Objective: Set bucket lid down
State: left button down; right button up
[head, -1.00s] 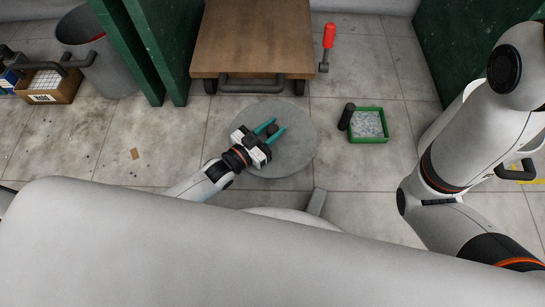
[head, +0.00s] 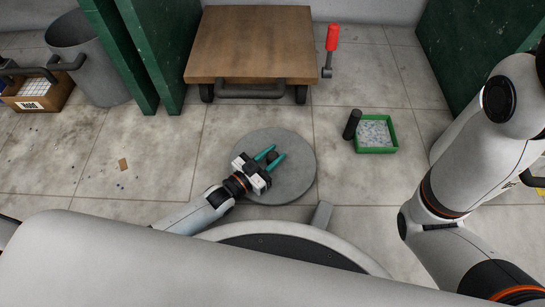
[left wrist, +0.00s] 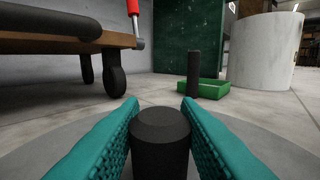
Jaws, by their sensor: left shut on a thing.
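The bucket lid (head: 292,182) is a flat round grey disc with a short black knob (head: 272,158). It lies level at or very close to the floor, in front of the wooden cart; I cannot tell whether it touches. My left gripper (head: 278,151) is low over the lid, with its teal fingers shut on the knob. In the left wrist view the knob (left wrist: 160,140) stands between both fingers, and the grey disc (left wrist: 225,125) spreads below. My right gripper is out of view; only my right arm shows at the right.
A wooden-topped cart (head: 250,45) stands behind the lid. A red-handled tool (head: 332,38) is beside it. A green tray (head: 376,147) and a black cylinder (head: 352,124) stand to the right. A grey bin (head: 105,75) and a cardboard box (head: 45,97) are far left.

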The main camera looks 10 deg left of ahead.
pick_arm(q)
jog(key=shift+f, duration=0.1)
jog(key=c, duration=1.1)
grip_release()
jog(key=shift+s+a+r+p, duration=0.2)
jog(key=shift+s+r+p, duration=0.05)
jog(key=shift+s+p, duration=0.1)
jog(key=p+v, duration=0.5)
jog(key=v, duration=0.5)
jog(key=shift+s+a, duration=0.15)
jog(key=shift+s, duration=0.05)
jog(key=shift+s+a+f, duration=0.1)
jog(key=shift+s+a, duration=0.15)
jog(key=shift+s, duration=0.1)
